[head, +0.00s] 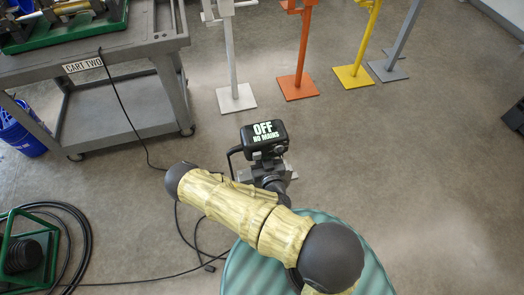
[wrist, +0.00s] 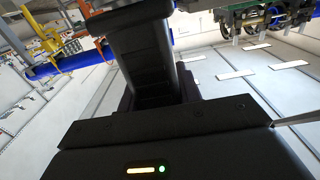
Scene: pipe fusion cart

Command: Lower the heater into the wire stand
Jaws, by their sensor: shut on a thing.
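The heater (head: 264,138) is a black box-like unit with a label reading "OFF NO MAINS" in the middle of the head view. My gripper (head: 262,170) is shut on it, and my arm reaches up to it from below. The heater hangs over open floor, away from the cart.
A grey cart (head: 130,48) marked "CART TWO" stands at upper left, with green equipment on top and a blue bucket (head: 22,128) beside it. A black cable runs from the cart to the floor. Several coloured posts (head: 298,60) stand behind.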

